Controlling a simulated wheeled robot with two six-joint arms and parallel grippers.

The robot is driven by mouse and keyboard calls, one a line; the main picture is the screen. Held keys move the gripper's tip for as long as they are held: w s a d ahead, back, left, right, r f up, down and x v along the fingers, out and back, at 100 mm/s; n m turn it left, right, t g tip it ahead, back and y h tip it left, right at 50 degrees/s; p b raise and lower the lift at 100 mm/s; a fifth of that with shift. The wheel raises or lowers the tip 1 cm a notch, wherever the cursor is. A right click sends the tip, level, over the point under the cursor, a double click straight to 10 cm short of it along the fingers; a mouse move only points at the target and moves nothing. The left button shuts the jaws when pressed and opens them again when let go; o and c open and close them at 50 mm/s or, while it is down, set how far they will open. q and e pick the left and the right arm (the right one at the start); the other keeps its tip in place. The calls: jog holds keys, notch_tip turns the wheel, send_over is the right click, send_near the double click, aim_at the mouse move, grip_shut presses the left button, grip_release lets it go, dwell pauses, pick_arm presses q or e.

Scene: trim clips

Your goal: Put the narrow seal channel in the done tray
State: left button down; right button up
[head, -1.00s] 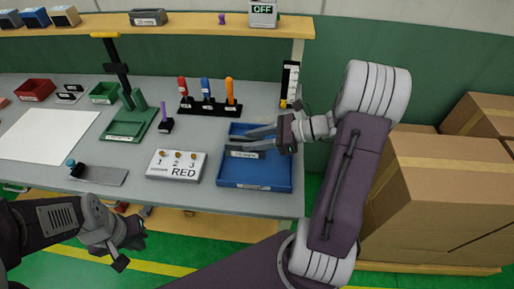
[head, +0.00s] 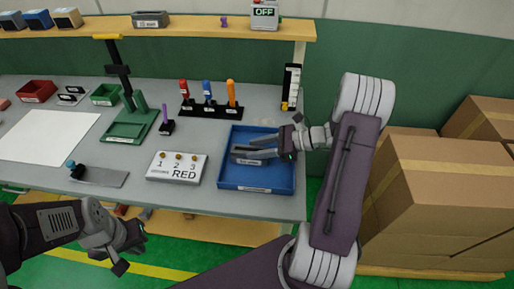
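The blue tray (head: 256,186) sits at the right end of the grey workbench. A small grey piece with a label (head: 246,161), seemingly the narrow seal channel, is in the tray's area, toward its back. My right gripper (head: 258,147) reaches over the tray from the right, with its fingers pointing left at the grey piece. The fingers and piece overlap in similar grey, so I cannot tell whether they grip it or whether it rests on the tray floor. My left gripper (head: 125,252) hangs low in front of the bench, away from objects; its finger opening is unclear.
A "1 2 3 RED" board (head: 177,168) stands left of the tray. A rack of coloured-handled tools (head: 211,109) is behind. Another labelled grey channel (head: 151,19) lies on the shelf. Cardboard boxes (head: 450,190) stand right of my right arm.

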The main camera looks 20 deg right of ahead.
jog(key=shift+o, duration=0.9)
jog(key=shift+r, duration=0.3)
jog(key=v, duration=1.2)
jog(key=shift+p, duration=0.4)
